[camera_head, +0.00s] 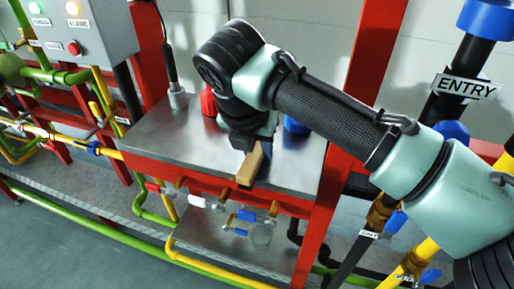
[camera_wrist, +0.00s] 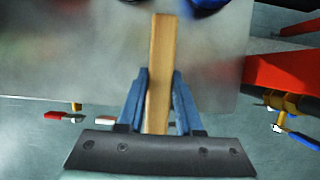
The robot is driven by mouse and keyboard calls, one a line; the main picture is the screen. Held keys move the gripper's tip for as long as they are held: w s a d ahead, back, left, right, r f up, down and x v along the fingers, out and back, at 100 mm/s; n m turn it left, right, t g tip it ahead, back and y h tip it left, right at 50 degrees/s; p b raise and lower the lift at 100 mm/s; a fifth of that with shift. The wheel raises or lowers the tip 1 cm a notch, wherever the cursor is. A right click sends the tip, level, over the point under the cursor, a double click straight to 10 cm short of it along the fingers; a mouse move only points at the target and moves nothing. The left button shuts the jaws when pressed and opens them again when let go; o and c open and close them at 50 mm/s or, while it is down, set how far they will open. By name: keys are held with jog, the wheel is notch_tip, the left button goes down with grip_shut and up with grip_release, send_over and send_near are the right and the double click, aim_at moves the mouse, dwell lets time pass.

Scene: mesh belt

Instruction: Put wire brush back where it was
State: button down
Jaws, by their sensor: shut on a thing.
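The wire brush shows as a tan wooden bar. In the wrist view the brush (camera_wrist: 160,65) points straight away from me between the fingers, and I see no bristles. In the head view the brush (camera_head: 250,165) is at the front edge of the metal table (camera_head: 165,135), below my gripper. My gripper (camera_wrist: 160,100) is shut on the brush with blue fingers on both its sides. In the head view my wrist hides most of the gripper (camera_head: 249,146). I cannot tell whether the brush touches the table top.
A red object (camera_head: 208,101) and a blue object (camera_head: 295,125) stand on the table behind my gripper. A grey-based rod (camera_head: 178,97) stands at the back left. The table's left part is clear. Valves (camera_head: 245,216) and pipes run below the front edge.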

jog(key=c, duration=0.6)
grip_release()
